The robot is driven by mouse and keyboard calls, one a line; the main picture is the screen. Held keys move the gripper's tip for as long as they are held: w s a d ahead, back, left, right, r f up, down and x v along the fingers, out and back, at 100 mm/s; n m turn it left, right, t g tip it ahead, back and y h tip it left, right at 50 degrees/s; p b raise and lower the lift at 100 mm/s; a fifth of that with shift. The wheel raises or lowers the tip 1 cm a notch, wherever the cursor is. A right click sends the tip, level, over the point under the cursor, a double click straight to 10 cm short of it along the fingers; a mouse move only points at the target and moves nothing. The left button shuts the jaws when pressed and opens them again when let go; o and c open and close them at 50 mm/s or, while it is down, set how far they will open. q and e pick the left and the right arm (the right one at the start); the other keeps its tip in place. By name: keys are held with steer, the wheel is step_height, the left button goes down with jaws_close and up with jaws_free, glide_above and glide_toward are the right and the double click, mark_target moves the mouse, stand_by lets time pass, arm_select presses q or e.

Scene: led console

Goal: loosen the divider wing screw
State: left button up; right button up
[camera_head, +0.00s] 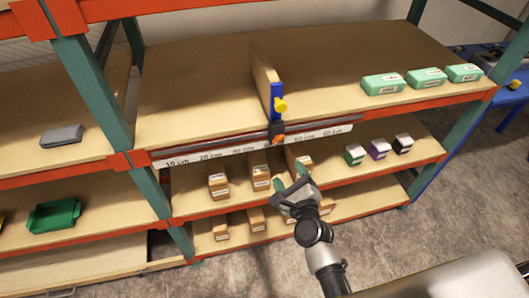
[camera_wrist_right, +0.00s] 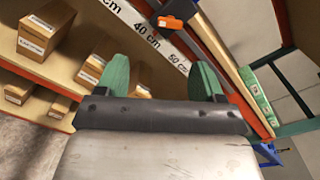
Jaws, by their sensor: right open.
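The upright wooden divider (camera_head: 263,76) stands on the upper shelf, with a blue bracket (camera_head: 276,98) at its front end. A yellow wing screw (camera_head: 281,106) sticks out from the right side of this bracket. My right gripper (camera_head: 293,188) is below and in front of the screw, clear of it. Its green fingers (camera_wrist_right: 161,80) are spread open with nothing between them in the right wrist view. The screw cannot be made out in that view. My left gripper is not in view.
A rail with a centimetre scale (camera_head: 205,154) runs along the shelf front; an orange piece (camera_head: 278,141) sits on it under the bracket and also shows in the wrist view (camera_wrist_right: 173,22). Cardboard boxes (camera_head: 218,186) fill the lower shelves. Green boxes (camera_head: 382,84) stand at upper right.

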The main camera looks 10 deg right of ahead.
mark_target(279, 140)
steer(key=shift+m, duration=0.4)
steer(key=w, duration=0.3)
steer(key=w+r+p, duration=0.1)
steer(key=w, duration=0.6)
steer(key=shift+w+r+p, duration=0.2)
steer(key=shift+p, duration=0.15)
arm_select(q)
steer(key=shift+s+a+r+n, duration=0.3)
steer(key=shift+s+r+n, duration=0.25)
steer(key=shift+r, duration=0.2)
arm_select(e)
steer(key=shift+w+d+f, duration=0.1)
steer(key=shift+w, duration=0.25)
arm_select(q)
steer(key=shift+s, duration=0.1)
arm_select(e)
steer(key=shift+c, duration=0.3)
steer(key=c, duration=0.9)
